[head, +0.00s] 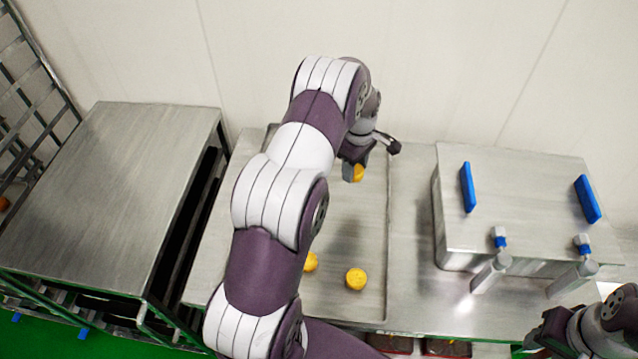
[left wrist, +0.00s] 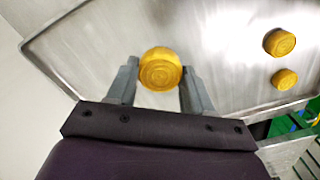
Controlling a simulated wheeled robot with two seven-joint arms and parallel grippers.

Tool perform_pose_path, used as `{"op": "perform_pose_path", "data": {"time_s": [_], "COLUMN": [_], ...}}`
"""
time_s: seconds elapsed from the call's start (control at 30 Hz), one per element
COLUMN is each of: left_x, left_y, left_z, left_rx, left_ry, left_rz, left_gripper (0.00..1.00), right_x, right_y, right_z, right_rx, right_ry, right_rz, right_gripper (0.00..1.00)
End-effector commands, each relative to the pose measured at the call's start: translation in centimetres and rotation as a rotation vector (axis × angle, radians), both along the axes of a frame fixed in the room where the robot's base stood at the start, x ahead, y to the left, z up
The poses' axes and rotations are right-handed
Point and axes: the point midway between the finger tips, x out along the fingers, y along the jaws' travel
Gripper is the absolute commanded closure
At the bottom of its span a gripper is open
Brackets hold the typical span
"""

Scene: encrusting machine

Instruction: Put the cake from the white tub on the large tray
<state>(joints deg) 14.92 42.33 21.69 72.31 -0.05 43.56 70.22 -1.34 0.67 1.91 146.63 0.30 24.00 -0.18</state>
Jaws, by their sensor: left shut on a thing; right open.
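My left gripper (head: 358,166) is shut on a round yellow cake (head: 358,174) over the far part of the large tray (head: 365,230). In the left wrist view the cake (left wrist: 160,70) sits between the two grey fingers. I cannot tell whether it touches the tray. Two more yellow cakes, one (head: 356,279) in full view and one (head: 310,262) partly behind my left arm, lie on the near part of the tray. My left arm hides much of the tray's left side. My right gripper (head: 532,338) is open at the lower right, away from the cakes. No white tub is visible.
A steel box (head: 525,205) with blue handles and taps stands right of the tray. A steel-topped cabinet (head: 110,180) stands at the left, with a rack (head: 30,90) behind it. A pale wall closes off the back. The tray's right half is mostly bare.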

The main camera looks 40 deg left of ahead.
Motion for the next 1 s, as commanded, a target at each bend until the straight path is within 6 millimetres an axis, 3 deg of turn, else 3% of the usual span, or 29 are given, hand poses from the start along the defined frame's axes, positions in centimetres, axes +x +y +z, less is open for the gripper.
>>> {"op": "perform_pose_path", "data": {"time_s": [0.13,0.3,0.43,0.6,0.8,1.0], "left_x": [-2.7,-7.4,-9.7,-10.7,-10.6,-10.6], "left_y": [1.2,3.3,4.4,4.8,4.8,4.8], "left_z": [-1.1,-4.0,-5.8,-7.7,-10.7,-10.8], "left_rx": [-0.002,-0.002,-0.002,-0.003,-0.001,0.000], "left_ry": [0.008,0.007,0.004,0.005,0.001,0.001], "left_rz": [0.004,0.005,0.003,0.000,0.000,0.000], "left_gripper": [0.79,0.79,0.79,0.79,0.79,0.79], "right_x": [0.0,0.0,0.0,0.0,0.0,0.0], "right_y": [0.0,0.0,0.0,0.0,0.0,0.0], "right_z": [1.5,3.4,4.1,4.8,5.5,5.3], "right_rx": [0.000,0.000,0.000,0.000,0.000,0.000], "right_ry": [0.001,0.000,0.000,0.000,0.000,0.000], "right_rz": [0.000,0.000,0.000,0.000,0.000,0.000], "right_gripper": [0.57,0.57,0.57,0.57,0.57,0.57]}}
